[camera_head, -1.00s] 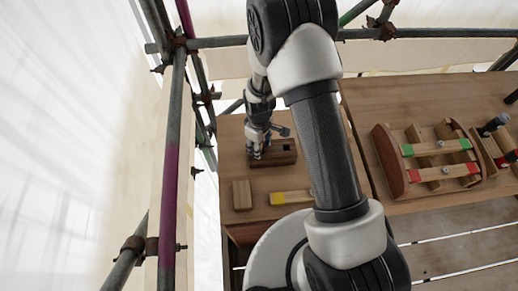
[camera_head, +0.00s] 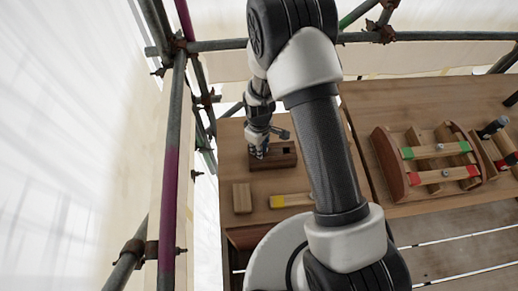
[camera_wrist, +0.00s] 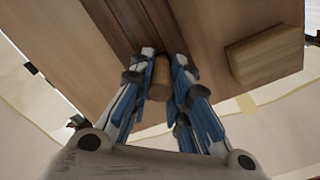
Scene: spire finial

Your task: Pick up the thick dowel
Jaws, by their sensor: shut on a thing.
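My gripper (camera_head: 258,152) is at the dark wooden block with holes (camera_head: 286,160) on the left table. In the wrist view, my gripper (camera_wrist: 160,75) is shut on the thick dowel (camera_wrist: 160,82), a round light-brown wooden piece between the blue and white fingers. The dark block (camera_wrist: 128,18) lies beyond the fingers in that view. In the head view the dowel is hidden by my gripper, and I cannot tell whether it is clear of the block.
A small wooden block (camera_head: 242,198) and a yellow-ended wooden bar (camera_head: 290,201) lie nearer on the same table. On the right table stands a wooden rack (camera_head: 392,165) with green- and red-ended bars. Scaffold poles (camera_head: 172,150) stand at the left.

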